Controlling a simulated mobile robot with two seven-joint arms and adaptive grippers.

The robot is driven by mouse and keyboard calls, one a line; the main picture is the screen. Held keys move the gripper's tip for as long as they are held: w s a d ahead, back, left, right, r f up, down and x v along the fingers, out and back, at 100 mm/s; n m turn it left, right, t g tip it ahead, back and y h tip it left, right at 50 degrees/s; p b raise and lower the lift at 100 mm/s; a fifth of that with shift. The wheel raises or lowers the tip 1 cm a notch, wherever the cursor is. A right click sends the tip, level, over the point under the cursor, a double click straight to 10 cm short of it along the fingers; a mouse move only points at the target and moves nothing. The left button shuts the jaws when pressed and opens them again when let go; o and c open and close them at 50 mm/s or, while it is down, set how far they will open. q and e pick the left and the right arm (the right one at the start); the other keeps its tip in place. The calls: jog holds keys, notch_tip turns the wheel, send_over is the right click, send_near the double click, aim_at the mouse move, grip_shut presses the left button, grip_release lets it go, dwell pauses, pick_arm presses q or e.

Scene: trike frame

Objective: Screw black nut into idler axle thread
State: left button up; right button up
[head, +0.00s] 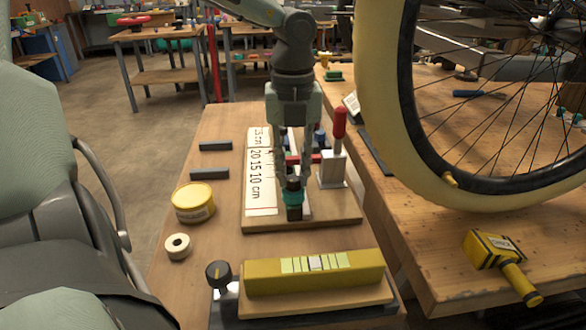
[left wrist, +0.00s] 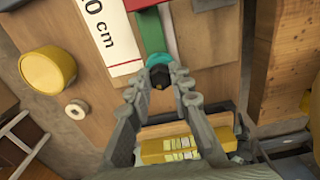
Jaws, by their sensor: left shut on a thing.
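My left gripper (head: 293,187) hangs over the front of a wooden fixture board (head: 345,214), shut on a small teal and black piece. The black part (head: 294,211), which I take to be the black nut, shows just below the teal part (head: 292,196). In the left wrist view the black part (left wrist: 160,76) has a brassy centre and sits just ahead of the fingertips (left wrist: 160,97). I cannot make out the idler axle thread apart from this piece, nor whether nut and thread touch. My right gripper is not in view.
A toggle clamp with a red handle (head: 339,123) stands right of the gripper. A yellow block (head: 315,272) lies in front, and a yellow tin (head: 193,202) and white roll (head: 178,246) left. A wheel (head: 385,120) and yellow hammer (head: 500,262) occupy the right bench.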

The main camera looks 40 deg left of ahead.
pick_arm(q)
jog(key=m, duration=0.5)
jog(key=shift+d+m, duration=0.1)
jog(key=shift+m, duration=0.2)
jog(key=m, duration=0.6)
jog(key=shift+d+f, duration=0.1)
jog(key=o, duration=0.6)
